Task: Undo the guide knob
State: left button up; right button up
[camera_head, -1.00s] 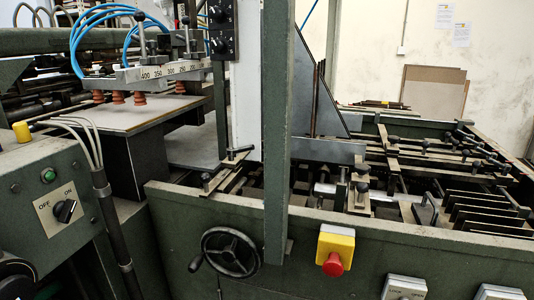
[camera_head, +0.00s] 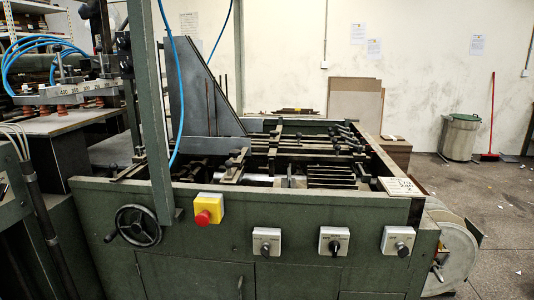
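The green feeder machine (camera_head: 250,222) stands across the middle of the view. Several small black knobs and handles sit on its guide bars inside the open top, among them a guide clamp (camera_head: 236,162) near the front and a cluster of black knobs (camera_head: 345,137) at the right. I cannot tell which is the guide knob, nor whether it is tight or loose. Neither of my grippers is in view.
The front panel carries a black handwheel (camera_head: 139,226), a red stop button (camera_head: 203,217) on a yellow box and several switches. A green upright post (camera_head: 150,110) and a blue hose partly block the left side. Open floor (camera_head: 490,220) lies at the right, near a bin (camera_head: 461,137).

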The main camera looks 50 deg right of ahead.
aim_at(235, 154)
jog(key=z, duration=1.05)
